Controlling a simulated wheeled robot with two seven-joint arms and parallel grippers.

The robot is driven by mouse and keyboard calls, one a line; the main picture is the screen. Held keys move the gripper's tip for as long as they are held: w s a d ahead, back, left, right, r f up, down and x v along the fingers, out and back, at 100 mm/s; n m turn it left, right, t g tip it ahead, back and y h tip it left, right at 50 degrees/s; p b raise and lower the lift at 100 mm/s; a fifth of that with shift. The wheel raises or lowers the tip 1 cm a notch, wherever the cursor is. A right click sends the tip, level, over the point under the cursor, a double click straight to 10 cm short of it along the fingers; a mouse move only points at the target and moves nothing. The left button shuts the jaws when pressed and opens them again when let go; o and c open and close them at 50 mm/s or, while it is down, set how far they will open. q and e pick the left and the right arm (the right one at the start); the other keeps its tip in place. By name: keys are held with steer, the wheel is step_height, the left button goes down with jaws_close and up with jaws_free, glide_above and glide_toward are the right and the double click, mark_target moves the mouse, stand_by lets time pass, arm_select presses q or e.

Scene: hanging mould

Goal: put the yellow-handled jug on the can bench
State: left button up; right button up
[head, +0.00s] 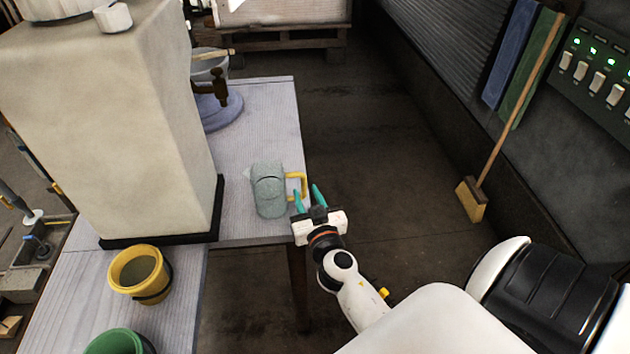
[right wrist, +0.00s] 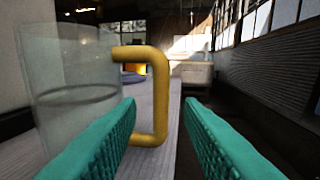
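The jug (head: 268,190) is a clear, greyish vessel with a yellow handle (head: 297,185). It stands upright on the grey ribbed bench top (head: 258,135), near its right edge. My right gripper (head: 309,195) is at the handle side of the jug, with its green fingers apart. In the right wrist view the yellow handle (right wrist: 158,95) lies ahead between the open fingers (right wrist: 160,125), and the jug body (right wrist: 75,85) is at the left. I cannot tell whether the fingers touch the handle. My left gripper is not in view. Which surface is the can bench is not clear.
A tall pale block (head: 110,120) stands left of the jug. A yellow pot (head: 140,272) and a green pot (head: 118,342) stand on the lower-left surface. A blue-based item (head: 218,110) is behind the jug. A broom (head: 475,195) leans at the right wall.

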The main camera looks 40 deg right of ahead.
steer(key=b+v, duration=0.1)
steer(key=v, duration=0.5)
steer(key=shift+s+b, duration=0.3)
steer(key=shift+b, duration=0.1)
steer(key=shift+a, duration=0.1)
